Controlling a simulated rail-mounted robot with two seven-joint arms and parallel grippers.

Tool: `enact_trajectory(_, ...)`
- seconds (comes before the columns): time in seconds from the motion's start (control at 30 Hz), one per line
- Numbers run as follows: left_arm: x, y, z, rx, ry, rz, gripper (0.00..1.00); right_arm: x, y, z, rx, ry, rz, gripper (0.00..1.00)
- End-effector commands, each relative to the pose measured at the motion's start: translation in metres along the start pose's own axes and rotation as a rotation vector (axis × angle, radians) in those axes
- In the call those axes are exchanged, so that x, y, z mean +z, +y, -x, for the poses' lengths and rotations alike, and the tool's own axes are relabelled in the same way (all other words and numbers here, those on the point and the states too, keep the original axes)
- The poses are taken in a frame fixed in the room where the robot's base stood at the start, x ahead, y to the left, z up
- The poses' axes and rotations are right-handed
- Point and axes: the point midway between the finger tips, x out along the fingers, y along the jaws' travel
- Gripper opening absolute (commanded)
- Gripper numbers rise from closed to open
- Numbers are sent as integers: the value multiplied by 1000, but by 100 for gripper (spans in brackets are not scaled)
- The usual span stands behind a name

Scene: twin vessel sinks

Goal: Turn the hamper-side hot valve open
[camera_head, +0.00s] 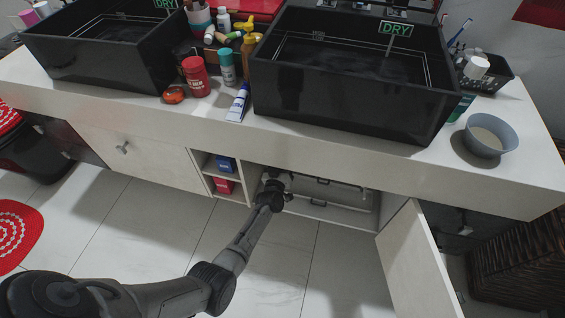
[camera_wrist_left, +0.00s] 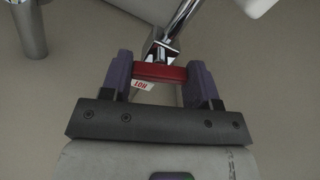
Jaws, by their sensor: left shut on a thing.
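In the left wrist view my left gripper (camera_wrist_left: 160,75) is shut on the red hot valve handle (camera_wrist_left: 160,73), with one finger at each end of it. A white tag reading HOT (camera_wrist_left: 140,85) hangs just below the handle. The chrome valve body and pipe (camera_wrist_left: 178,25) rise behind it. In the head view my left arm reaches into the open cabinet (camera_head: 335,218) under the right-hand sink (camera_head: 350,85); the fingertips and the valve are hidden there. My right gripper is not in view.
The cabinet door (camera_head: 415,265) stands open at the right, with the dark wicker hamper (camera_head: 520,255) beyond it. An open shelf with blue (camera_head: 225,164) and red (camera_head: 224,186) boxes is left of the arm. A bowl (camera_head: 488,134) sits on the counter. The tiled floor in front is clear.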

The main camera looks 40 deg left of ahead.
Motion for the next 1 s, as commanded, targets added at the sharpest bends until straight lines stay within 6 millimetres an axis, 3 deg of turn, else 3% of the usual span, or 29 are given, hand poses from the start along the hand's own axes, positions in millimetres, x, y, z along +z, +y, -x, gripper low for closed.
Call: enact_trajectory(1.0,1,0,0,1,-1,949,32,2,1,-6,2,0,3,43)
